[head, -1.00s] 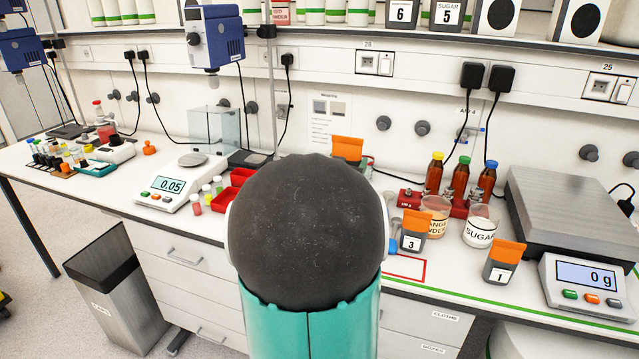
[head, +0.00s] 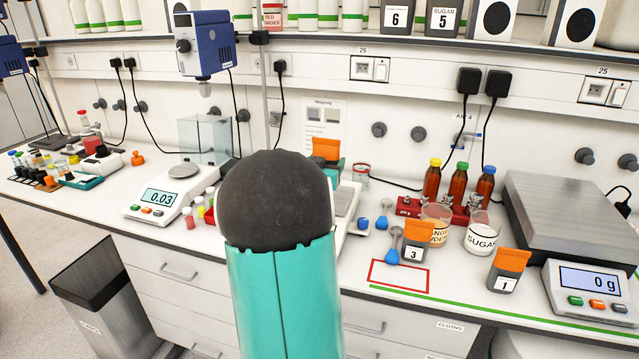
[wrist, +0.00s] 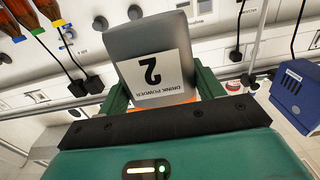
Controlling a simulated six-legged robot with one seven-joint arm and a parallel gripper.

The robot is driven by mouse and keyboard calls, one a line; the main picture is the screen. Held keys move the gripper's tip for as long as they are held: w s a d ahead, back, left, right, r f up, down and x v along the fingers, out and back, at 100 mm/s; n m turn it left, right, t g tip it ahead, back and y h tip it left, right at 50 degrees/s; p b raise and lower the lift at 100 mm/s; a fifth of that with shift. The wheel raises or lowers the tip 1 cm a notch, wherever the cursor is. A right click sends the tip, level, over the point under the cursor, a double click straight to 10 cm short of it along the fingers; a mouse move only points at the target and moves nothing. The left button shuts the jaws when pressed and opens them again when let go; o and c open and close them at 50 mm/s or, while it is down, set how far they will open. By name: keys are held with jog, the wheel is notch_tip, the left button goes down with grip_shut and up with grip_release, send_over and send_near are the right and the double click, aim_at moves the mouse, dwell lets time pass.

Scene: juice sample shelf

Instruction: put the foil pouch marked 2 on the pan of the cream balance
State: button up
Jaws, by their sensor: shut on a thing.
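The foil pouch marked 2 (wrist: 150,62) is held between the green fingers of my gripper (wrist: 160,98) in the wrist view. It is grey with a white label, which reads upside down there. In the head view its orange top (head: 326,149) shows above my arm, which hides most of the gripper. Another pale balance with a flat steel pan (head: 346,199) is partly hidden behind my arm. I cannot tell by colour which is the cream one.
Pouch 3 (head: 414,243) and pouch 1 (head: 507,270) stand at the right, near beakers and brown bottles (head: 458,184). A large steel-topped scale (head: 567,215) reads 0 g.

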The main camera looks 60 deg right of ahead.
jog(key=w+d+f, duration=0.1)
jog(key=f, duration=0.1)
jog(key=w+d+f, duration=0.1)
jog(key=d+f, duration=0.1)
jog(key=w+d+f, duration=0.1)
jog(key=w+f, duration=0.1)
jog(key=shift+d+f, duration=0.15)
jog(key=shift+d, duration=0.15)
jog(key=shift+d+f, duration=0.1)
jog(key=shift+f, duration=1.5)
jog(key=shift+f, duration=0.1)
jog(key=o, duration=1.1)
jog(key=shift+o, duration=0.2)
jog(key=shift+a, duration=0.25)
jog(key=s+a, duration=0.1)
jog(key=a, duration=1)
jog(key=shift+s+a, duration=0.2)
jog(key=shift+s, duration=0.2)
